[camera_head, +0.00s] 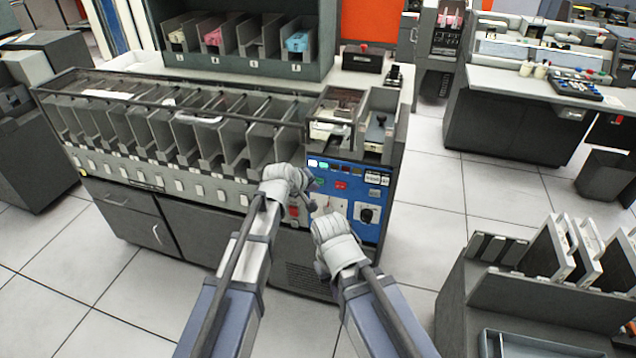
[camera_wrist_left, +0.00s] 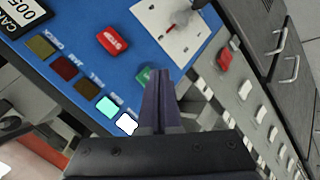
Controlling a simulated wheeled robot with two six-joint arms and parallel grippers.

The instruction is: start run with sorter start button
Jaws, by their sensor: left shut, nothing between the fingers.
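The card sorter (camera_head: 160,130) has a blue control panel (camera_head: 376,190) at its right end. The green start button (camera_wrist_left: 144,77) is on this panel, beside the tips of my left gripper (camera_wrist_left: 161,74). The gripper is shut and empty, its tips pointing at the panel and partly overlapping the button's edge. I cannot tell whether they touch it. In the head view my left wrist hides most of that gripper. A red button (camera_wrist_left: 112,41) sits farther along the panel. My right gripper (camera_head: 335,240) is in front of the panel's lower part; its fingers are hidden.
White and cyan lamps are lit on the panel; the white lamp (camera_wrist_left: 126,124) is near my left fingers. A switch plate (camera_wrist_left: 178,30) is beside the buttons. A card rack (camera_head: 540,290) stands at the lower right. Tiled floor (camera_head: 440,200) is clear right of the sorter.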

